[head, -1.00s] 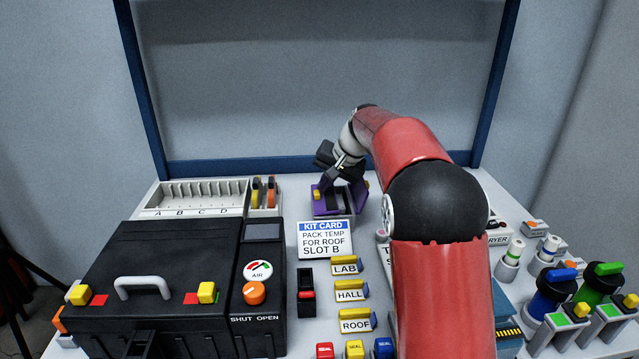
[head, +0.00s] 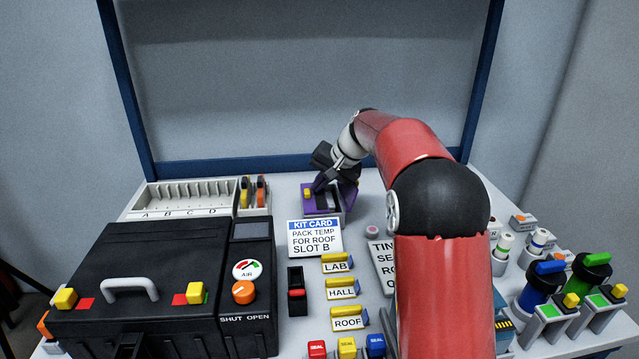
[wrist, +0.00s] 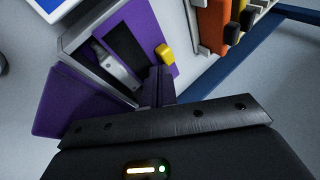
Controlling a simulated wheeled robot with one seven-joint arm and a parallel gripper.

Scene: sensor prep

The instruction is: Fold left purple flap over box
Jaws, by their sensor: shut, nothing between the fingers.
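The small grey box (head: 338,214) with purple flaps stands at the back middle of the table, partly hidden by my gripper. The left purple flap (wrist: 148,35), with a yellow tab (wrist: 163,52), looks flat at the box's left side; I cannot tell how far it covers the box. Beside it a black opening shows a grey piece (wrist: 118,66). Another purple flap (wrist: 72,105) sticks out on the box's right side. My gripper (wrist: 157,85) is shut and empty, low over the box's back part, close to the flaps; contact is unclear.
A slotted rack (head: 185,214) stands left of the box, with orange and yellow pieces beside it. The kit card (head: 314,237) stands in front. A blue frame (head: 240,165) runs behind. A black case (head: 140,265) fills the front left.

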